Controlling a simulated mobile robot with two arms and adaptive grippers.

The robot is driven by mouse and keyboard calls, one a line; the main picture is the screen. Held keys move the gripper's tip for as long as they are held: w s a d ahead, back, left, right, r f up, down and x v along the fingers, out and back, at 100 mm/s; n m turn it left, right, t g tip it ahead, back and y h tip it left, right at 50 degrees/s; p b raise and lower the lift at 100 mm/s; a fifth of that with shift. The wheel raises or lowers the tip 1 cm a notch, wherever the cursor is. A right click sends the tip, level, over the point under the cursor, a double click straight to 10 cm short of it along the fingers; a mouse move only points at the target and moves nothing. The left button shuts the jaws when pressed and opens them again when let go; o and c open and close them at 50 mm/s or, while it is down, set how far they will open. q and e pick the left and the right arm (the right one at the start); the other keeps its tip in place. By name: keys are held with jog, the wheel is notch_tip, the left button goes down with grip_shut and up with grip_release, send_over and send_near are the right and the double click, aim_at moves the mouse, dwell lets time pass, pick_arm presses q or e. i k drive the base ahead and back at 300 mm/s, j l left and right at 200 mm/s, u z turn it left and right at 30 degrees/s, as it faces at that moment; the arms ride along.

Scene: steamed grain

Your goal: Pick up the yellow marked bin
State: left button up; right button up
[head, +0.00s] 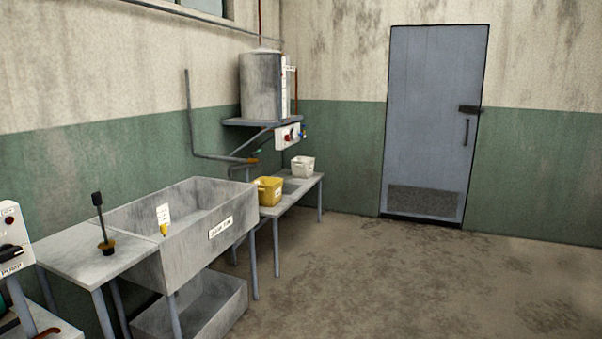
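A yellow bin (268,191) with a pale mark on its side stands upright on a low grey bench (299,190), just past the large sink. A white bin (302,166) stands behind it on the same bench, a short gap apart. Neither of my grippers shows in the head view. Nothing is touching the yellow bin from my side, and its contents are too small to tell.
A deep grey sink (205,240) on legs lies between me and the bench along the left wall, with a lower trough (215,308) beneath. A pump box (12,240) is at the left edge. Open floor (400,285) spreads right, up to a blue door (432,120).

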aim_at(270, 189)
jog(key=i+l+z, duration=0.3)
jog(key=i, duration=0.95)
jog(key=i+z, duration=0.3)
jog(key=i, duration=0.95)
jog(key=i+u, duration=0.1)
jog(key=i, duration=0.45)
jog(key=i+l+u, duration=0.1)
jog(key=i, duration=0.4)
jog(key=i+l+u, duration=0.15)
jog(key=i, duration=0.4)
jog(key=i+l+u, duration=0.1)
jog(key=i, duration=0.45)
